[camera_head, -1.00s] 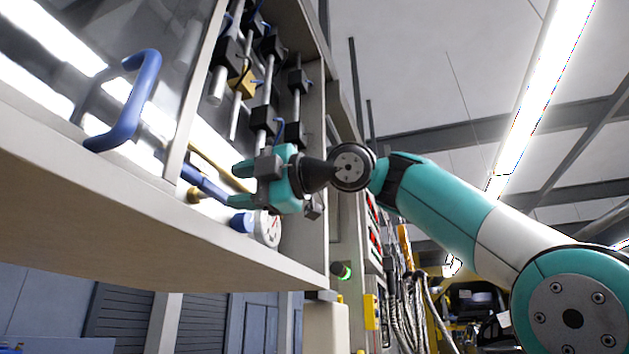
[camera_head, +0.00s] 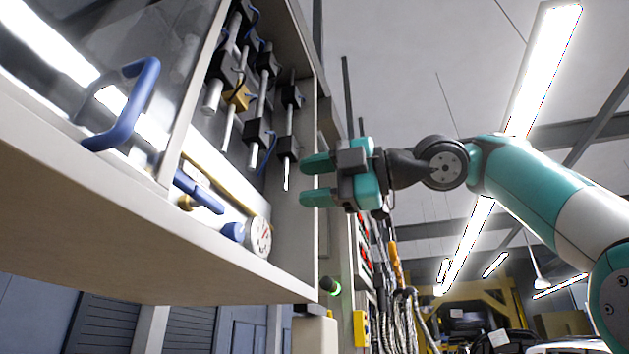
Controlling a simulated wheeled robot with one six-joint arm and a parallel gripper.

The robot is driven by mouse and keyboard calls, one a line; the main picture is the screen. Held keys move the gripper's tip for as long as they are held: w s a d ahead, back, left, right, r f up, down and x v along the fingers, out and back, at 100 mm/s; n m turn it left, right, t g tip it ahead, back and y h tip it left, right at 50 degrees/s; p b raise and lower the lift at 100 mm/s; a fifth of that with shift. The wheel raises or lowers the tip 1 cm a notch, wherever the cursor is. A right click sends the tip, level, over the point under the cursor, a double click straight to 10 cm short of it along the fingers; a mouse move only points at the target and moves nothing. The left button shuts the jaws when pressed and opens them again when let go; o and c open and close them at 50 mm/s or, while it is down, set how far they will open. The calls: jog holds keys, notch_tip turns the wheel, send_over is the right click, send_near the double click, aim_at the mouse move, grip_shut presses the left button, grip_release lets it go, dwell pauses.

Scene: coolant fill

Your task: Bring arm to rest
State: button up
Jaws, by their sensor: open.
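My gripper (camera_head: 304,181) is at the middle of the head view, at the right edge of the open cabinet. Its two teal fingers point left and stand apart, with nothing between them. My arm (camera_head: 545,200) stretches from the gripper to the right edge of the view. A blue-handled valve (camera_head: 198,190) and a round white gauge (camera_head: 259,236) sit low inside the cabinet, left of the gripper and apart from it.
The cabinet (camera_head: 150,245) fills the left side; its glass door carries a blue handle (camera_head: 128,105). Black fittings on rods (camera_head: 258,131) hang inside. Open space lies at upper right.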

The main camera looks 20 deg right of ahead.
jog(key=shift+f, duration=0.1)
dwell(0.3)
jog(key=w+a+f+m+g+h+b, duration=0.25)
jog(key=f+m, duration=0.45)
jog(key=f, duration=0.9)
jog(key=w+a+f+m+g+h+b, duration=0.1)
jog(key=w+f+m+h+b, duration=0.15)
jog(key=f+m, duration=0.9)
jog(key=s+d+f+m+g+h+b, duration=0.1)
jog(key=s+f+g, duration=0.1)
jog(key=s+f, duration=0.5)
jog(key=s+d+f+m+g+h+b, duration=0.1)
jog(key=s+f, duration=0.6)
jog(key=f, duration=0.9)
jog(key=s+d+f+m+g+h+b, duration=0.1)
jog(key=s+f, duration=0.5)
jog(key=f, duration=0.6)
jog(key=g+h+b, duration=0.1)
jog(key=g+h, duration=0.1)
jog(key=g, duration=0.1)
jog(key=shift+s+d, duration=0.15)
jog(key=shift+s, duration=0.25)
jog(key=shift+g, duration=0.25)
